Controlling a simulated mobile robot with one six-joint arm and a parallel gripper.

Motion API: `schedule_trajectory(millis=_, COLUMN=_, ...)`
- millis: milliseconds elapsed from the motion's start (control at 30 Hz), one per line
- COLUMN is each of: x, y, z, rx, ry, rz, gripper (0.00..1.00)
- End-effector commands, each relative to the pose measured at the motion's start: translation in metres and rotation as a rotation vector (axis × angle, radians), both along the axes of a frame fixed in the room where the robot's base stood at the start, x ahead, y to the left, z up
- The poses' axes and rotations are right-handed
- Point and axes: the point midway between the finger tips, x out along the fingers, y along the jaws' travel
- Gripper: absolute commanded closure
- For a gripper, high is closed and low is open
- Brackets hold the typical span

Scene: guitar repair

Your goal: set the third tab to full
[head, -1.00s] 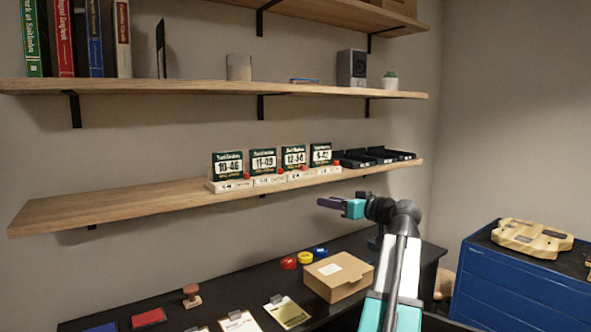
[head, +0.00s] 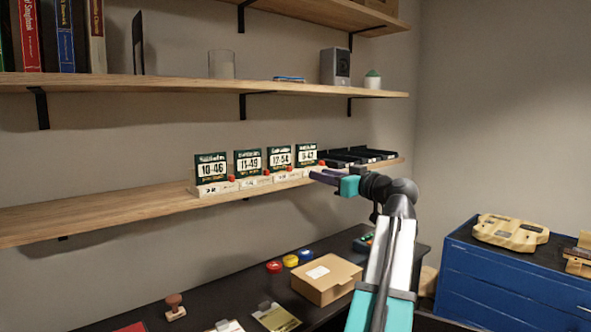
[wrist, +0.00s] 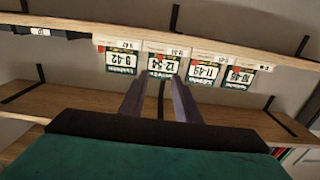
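Several string-gauge stands with dark green cards and red tabs stand in a row on the lower shelf. The third from the left, the 12-54 card (head: 279,156), has a small red tab (head: 290,168) at its lower right. In the wrist view, which is upside down, the 12-54 card (wrist: 163,64) and its red tab (wrist: 153,58) are just beyond my fingertips. My gripper (head: 314,175) is at the shelf's front edge, in front of the right end of the row. In the wrist view its fingers (wrist: 161,80) are apart with nothing between them. The tab's exact setting is too small to read.
Black trays (head: 357,156) sit right of the cards on the shelf (head: 110,213). Below, a dark bench holds a cardboard box (head: 327,279) and several coloured round items (head: 290,260). A blue tool cabinet (head: 500,280) stands right. The shelf's left part is clear.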

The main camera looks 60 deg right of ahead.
Motion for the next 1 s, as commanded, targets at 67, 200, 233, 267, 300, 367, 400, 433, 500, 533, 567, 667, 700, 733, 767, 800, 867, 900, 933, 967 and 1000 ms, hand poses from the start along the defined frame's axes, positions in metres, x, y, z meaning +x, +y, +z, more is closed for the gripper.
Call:
schedule_trajectory(millis=67, x=0.006, y=-0.002, z=0.001, rx=0.000, ry=0.001, rz=0.001, gripper=0.70)
schedule_trajectory(millis=200, x=0.019, y=-0.007, z=0.001, rx=0.000, ry=0.001, rz=0.001, gripper=0.70)
schedule_trajectory(millis=233, x=0.023, y=-0.008, z=0.001, rx=0.000, ry=0.001, rz=0.001, gripper=0.70)
schedule_trajectory(millis=267, x=0.027, y=-0.009, z=0.001, rx=0.000, ry=0.001, rz=0.001, gripper=0.70)
schedule_trajectory(millis=300, x=0.032, y=-0.011, z=0.002, rx=0.001, ry=0.001, rz=0.001, gripper=0.70)
schedule_trajectory(millis=367, x=0.040, y=-0.014, z=0.002, rx=0.001, ry=0.001, rz=0.001, gripper=0.70)
schedule_trajectory(millis=400, x=0.046, y=-0.016, z=0.001, rx=0.001, ry=0.001, rz=0.002, gripper=0.70)
schedule_trajectory(millis=433, x=0.050, y=-0.017, z=0.001, rx=0.001, ry=0.001, rz=0.002, gripper=0.70)
schedule_trajectory(millis=500, x=0.059, y=-0.021, z=0.002, rx=0.001, ry=0.001, rz=0.001, gripper=0.70)
schedule_trajectory(millis=533, x=0.063, y=-0.022, z=0.002, rx=0.001, ry=0.001, rz=0.001, gripper=0.70)
schedule_trajectory(millis=567, x=0.067, y=-0.023, z=0.002, rx=0.001, ry=0.001, rz=0.001, gripper=0.70)
schedule_trajectory(millis=667, x=0.081, y=-0.028, z=0.002, rx=0.001, ry=0.001, rz=0.000, gripper=0.70)
schedule_trajectory(millis=700, x=0.086, y=-0.030, z=0.002, rx=0.001, ry=0.001, rz=0.000, gripper=0.70)
schedule_trajectory(millis=733, x=0.090, y=-0.031, z=0.002, rx=0.001, ry=0.001, rz=0.000, gripper=0.70)
schedule_trajectory(millis=767, x=0.094, y=-0.033, z=0.001, rx=0.001, ry=0.001, rz=0.000, gripper=0.70)
schedule_trajectory(millis=800, x=0.099, y=-0.034, z=0.001, rx=0.001, ry=0.001, rz=0.000, gripper=0.70)
schedule_trajectory(millis=867, x=0.106, y=-0.037, z=0.002, rx=0.001, ry=0.000, rz=0.000, gripper=0.70)
schedule_trajectory(millis=900, x=0.110, y=-0.038, z=0.002, rx=0.000, ry=0.000, rz=0.000, gripper=0.70)
schedule_trajectory(millis=933, x=0.113, y=-0.039, z=0.002, rx=0.000, ry=0.001, rz=0.000, gripper=0.70)
schedule_trajectory(millis=967, x=0.115, y=-0.040, z=0.002, rx=0.000, ry=0.001, rz=-0.001, gripper=0.70)
schedule_trajectory(millis=1000, x=0.118, y=-0.041, z=0.001, rx=0.000, ry=0.001, rz=-0.001, gripper=0.70)
